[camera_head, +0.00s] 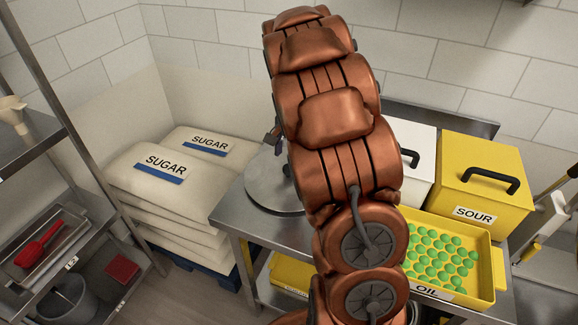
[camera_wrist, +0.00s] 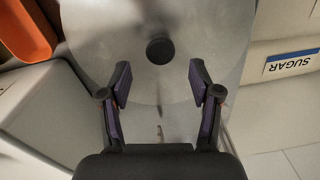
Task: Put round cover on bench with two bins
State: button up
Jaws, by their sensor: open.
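The round cover (camera_head: 262,186) is a flat grey metal disc lying on the left end of the metal bench (camera_head: 232,214). My copper arm hides its right part in the head view. In the wrist view the cover (camera_wrist: 220,35) fills the upper middle, with a black knob (camera_wrist: 160,50) at its centre. My gripper (camera_wrist: 160,82) is open and empty over the cover, its fingers apart and the knob ahead of the gap between them. The two bins on the bench are a white bin (camera_head: 418,139) and a yellow SOUR bin (camera_head: 482,185), both with black handles.
A yellow tray of green gummies (camera_head: 490,292) sits at the bench's front right. Stacked sugar sacks (camera_head: 150,195) stand left of the bench. A metal shelf rack (camera_head: 75,140) is at far left. An orange container (camera_wrist: 25,32) shows in the wrist view's upper left.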

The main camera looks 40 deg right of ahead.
aim_at(291, 168)
notch_tip(291, 168, up, 6)
jog(key=b, duration=0.1)
jog(key=s+a+r+n+g, duration=0.15)
jog(key=s+a+n, duration=0.45)
jog(key=s+a, duration=0.8)
jog(key=s+a+f+n, duration=0.1)
jog(key=s+a+n, duration=0.2)
jog(key=s, duration=0.5)
jog(key=s+a+f+n, duration=0.2)
jog(key=s+a+n, duration=0.2)
jog(key=s, duration=0.5)
jog(key=shift+a+g, duration=0.35)
jog(key=shift+a, duration=0.3)
